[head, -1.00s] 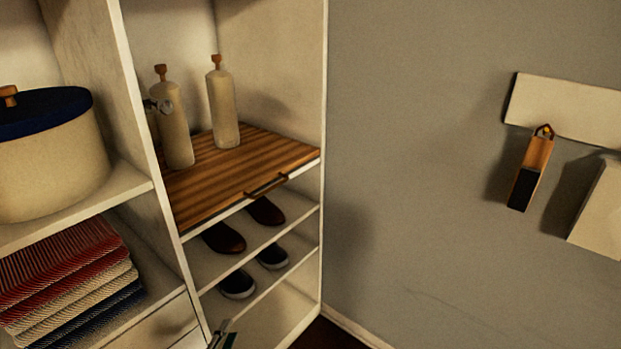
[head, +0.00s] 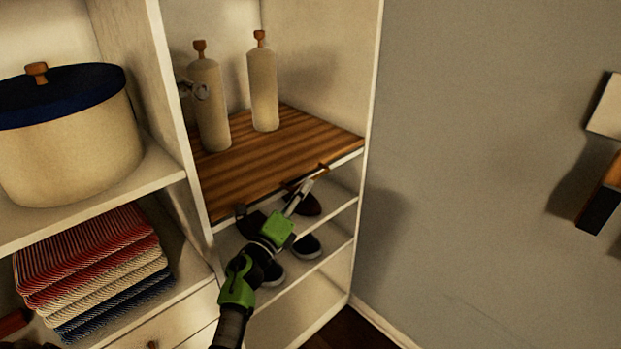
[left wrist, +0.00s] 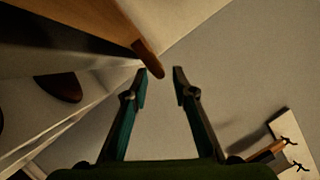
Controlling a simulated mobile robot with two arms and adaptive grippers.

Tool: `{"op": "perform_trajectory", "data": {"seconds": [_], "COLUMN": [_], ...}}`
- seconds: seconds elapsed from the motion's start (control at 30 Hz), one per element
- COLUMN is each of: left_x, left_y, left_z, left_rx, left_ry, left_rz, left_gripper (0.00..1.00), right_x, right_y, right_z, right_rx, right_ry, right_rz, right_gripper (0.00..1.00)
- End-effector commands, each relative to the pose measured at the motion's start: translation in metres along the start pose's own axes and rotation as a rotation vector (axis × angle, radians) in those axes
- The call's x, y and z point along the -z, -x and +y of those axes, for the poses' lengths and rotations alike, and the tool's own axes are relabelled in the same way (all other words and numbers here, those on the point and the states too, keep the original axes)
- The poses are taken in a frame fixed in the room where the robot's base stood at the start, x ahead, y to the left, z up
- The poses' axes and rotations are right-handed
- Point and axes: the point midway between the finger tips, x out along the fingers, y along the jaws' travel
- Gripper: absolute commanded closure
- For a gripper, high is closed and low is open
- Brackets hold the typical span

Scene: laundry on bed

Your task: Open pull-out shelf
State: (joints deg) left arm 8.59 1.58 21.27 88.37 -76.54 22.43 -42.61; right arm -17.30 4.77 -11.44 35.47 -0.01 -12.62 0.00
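The pull-out shelf is a striped brown wooden board (head: 290,145) in the right bay of the white cabinet, flush with its front. Its bar handle (head: 322,168) runs along the front edge, partly hidden by my left gripper in the head view. My left gripper (head: 304,188) is in front of that edge, close to the handle. In the left wrist view the fingers (left wrist: 160,72) are apart, with the handle's end (left wrist: 148,58) near the gap between the fingertips; contact cannot be told. My right gripper is not in view.
Two beige bottles (head: 210,105) (head: 263,90) stand on the wooden board. Shoes (head: 307,244) sit on the shelves below. A pot with a blue lid (head: 70,140) and folded striped cloths (head: 90,265) fill the left bay. A grey wall (head: 480,180) is at the right.

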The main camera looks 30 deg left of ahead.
Motion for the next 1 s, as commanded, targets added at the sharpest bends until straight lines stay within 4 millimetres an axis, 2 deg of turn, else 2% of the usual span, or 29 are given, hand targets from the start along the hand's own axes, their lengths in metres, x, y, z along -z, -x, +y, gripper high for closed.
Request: {"op": "perform_trajectory", "data": {"seconds": [0.1,0.23,0.4,0.63,0.67,0.73,0.77,1.0], "left_x": [0.000,0.000,0.000,0.001,0.001,0.001,0.001,0.001], "left_y": [-0.022,-0.036,-0.044,-0.044,-0.044,-0.044,-0.044,-0.044], "left_z": [-0.001,0.000,0.000,0.001,0.001,0.001,0.001,0.001], "left_rx": [0.001,0.000,-0.001,-0.001,-0.001,-0.001,-0.001,-0.001], "left_ry": [0.002,0.002,0.001,0.001,0.001,0.001,0.001,0.001], "left_rz": [-0.001,-0.001,0.000,0.000,0.000,0.000,0.000,0.000], "left_gripper": [0.75,0.75,0.75,0.75,0.78,0.96,1.00,1.00], "right_x": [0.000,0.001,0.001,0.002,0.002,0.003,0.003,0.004], "right_y": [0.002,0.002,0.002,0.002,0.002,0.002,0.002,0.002], "right_z": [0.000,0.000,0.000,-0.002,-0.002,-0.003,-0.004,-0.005], "right_rx": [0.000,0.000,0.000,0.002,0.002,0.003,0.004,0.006], "right_ry": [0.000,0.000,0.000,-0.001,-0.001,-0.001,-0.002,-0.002], "right_rz": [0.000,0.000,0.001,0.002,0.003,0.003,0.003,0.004], "right_gripper": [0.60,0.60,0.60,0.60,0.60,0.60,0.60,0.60]}}
